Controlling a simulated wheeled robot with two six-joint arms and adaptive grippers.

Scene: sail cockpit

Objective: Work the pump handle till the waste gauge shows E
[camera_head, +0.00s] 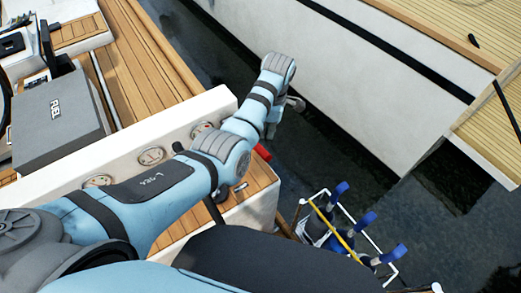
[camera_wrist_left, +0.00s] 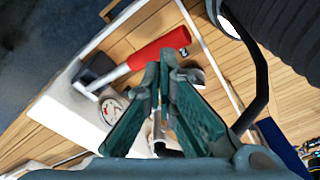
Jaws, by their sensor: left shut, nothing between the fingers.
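The pump handle has a red grip (camera_wrist_left: 158,48) on a grey shaft (camera_wrist_left: 114,76) rising from a dark base (camera_wrist_left: 92,74) in the left wrist view. In the head view only a bit of the red grip (camera_head: 262,152) shows beside my arm. My left gripper (camera_wrist_left: 164,66) is shut and empty, its tips close to the red grip; I cannot tell whether they touch. In the head view the arm mostly hides it. Round gauges (camera_head: 151,155) line the white coaming; one gauge (camera_wrist_left: 112,110) shows in the wrist view. Their readings are too small to make out.
A grey FUEL box (camera_head: 58,118) stands at the left on the deck. Wooden planking (camera_head: 150,55) runs behind the white coaming (camera_head: 222,97). Dark water lies between this boat and a white hull (camera_head: 350,85). A rack with blue-topped items (camera_head: 365,220) is at the lower right.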

